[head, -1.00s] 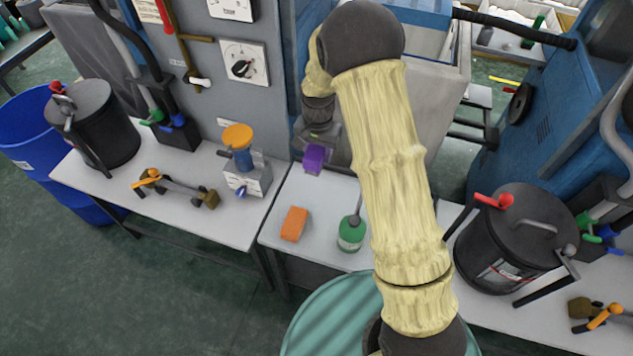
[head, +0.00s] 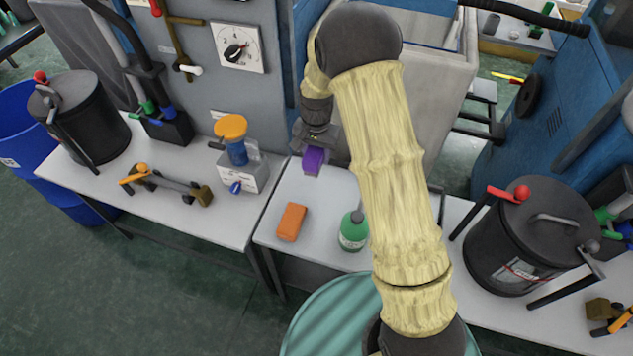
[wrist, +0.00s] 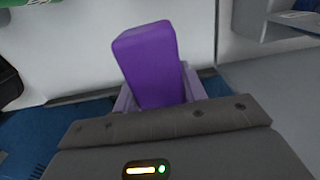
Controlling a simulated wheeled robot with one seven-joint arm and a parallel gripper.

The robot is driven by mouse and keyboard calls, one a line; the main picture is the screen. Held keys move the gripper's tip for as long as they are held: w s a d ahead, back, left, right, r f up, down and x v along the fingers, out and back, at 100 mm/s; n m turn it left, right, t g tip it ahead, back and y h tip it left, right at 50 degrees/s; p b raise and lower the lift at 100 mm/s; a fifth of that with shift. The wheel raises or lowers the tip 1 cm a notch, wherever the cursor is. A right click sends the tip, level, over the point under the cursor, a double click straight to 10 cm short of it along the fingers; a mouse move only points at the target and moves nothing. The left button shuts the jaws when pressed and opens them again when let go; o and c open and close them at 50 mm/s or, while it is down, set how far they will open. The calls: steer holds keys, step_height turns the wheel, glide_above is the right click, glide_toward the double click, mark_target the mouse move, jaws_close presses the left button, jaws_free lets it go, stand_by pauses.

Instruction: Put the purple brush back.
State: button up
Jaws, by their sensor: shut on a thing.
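My gripper (head: 314,156) is at the back of the middle table, in front of the grey machine. It is shut on the purple brush (head: 313,163), a plain block in shape. In the wrist view the purple brush (wrist: 147,62) stands up between the two pale fingers (wrist: 160,92), tilted slightly. Its lower end is hidden by the gripper body. I cannot tell whether the brush touches the table. No marked spot for the brush is clear in either view.
A blue and orange device (head: 238,160) is on the left table. A black drum (head: 520,240) stands to the right. The table between gripper and orange block is clear.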

glide_above(317, 183)
step_height(317, 183, down, 6)
steer(key=shift+a+f, duration=0.1)
steer(key=shift+f, duration=0.5)
step_height(317, 183, down, 3)
steer(key=shift+a+r, duration=0.15)
steer(key=o, duration=0.5)
steer(key=shift+d, duration=0.25)
steer(key=shift+c, duration=0.2)
steer(key=o, duration=0.4)
steer(key=shift+s+a, duration=0.1)
